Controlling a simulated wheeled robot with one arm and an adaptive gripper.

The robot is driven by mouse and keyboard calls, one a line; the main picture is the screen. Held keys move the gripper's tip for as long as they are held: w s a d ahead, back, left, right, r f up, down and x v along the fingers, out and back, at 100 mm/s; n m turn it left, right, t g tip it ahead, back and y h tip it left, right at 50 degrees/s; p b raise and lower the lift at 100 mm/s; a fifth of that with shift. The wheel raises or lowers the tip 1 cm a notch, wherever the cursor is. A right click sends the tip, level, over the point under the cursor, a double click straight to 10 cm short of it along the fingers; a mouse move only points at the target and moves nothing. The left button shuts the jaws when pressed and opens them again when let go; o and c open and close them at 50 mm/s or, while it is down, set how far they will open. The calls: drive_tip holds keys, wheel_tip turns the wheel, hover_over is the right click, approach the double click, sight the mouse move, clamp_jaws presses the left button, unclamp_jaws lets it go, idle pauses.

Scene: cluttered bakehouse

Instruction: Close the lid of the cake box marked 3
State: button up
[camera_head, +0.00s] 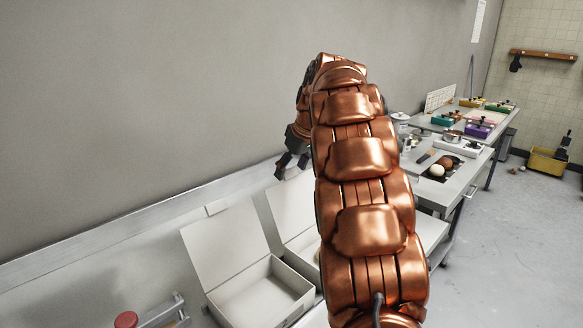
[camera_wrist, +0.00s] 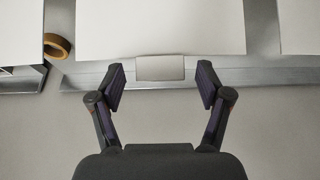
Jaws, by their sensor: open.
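A white cake box (camera_head: 268,299) stands with its lid (camera_head: 226,243) raised against the wall side. A second white box with a raised lid (camera_head: 292,208) stands to its right, partly hidden behind my arm. I see no number on either. My gripper (camera_head: 291,168) is above and behind the second lid in the head view. In the wrist view my gripper (camera_wrist: 161,76) is open and empty, with a finger on each side of a small tab (camera_wrist: 160,67) on a white panel's edge (camera_wrist: 160,28). I cannot tell whether the fingers touch it.
A brown tape roll (camera_wrist: 58,45) lies at left in the wrist view. A metal rack (camera_head: 165,313) and a red round thing (camera_head: 126,319) are at lower left. Tables with coloured boxes (camera_head: 480,128) and a dark tray (camera_head: 438,174) run along the right. The floor (camera_head: 520,240) there is mostly clear.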

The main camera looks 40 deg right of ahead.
drive_tip(key=shift+w+f, duration=0.1)
drive_tip(key=shift+f, duration=0.1)
drive_tip(key=shift+c, duration=0.4)
clamp_jaws()
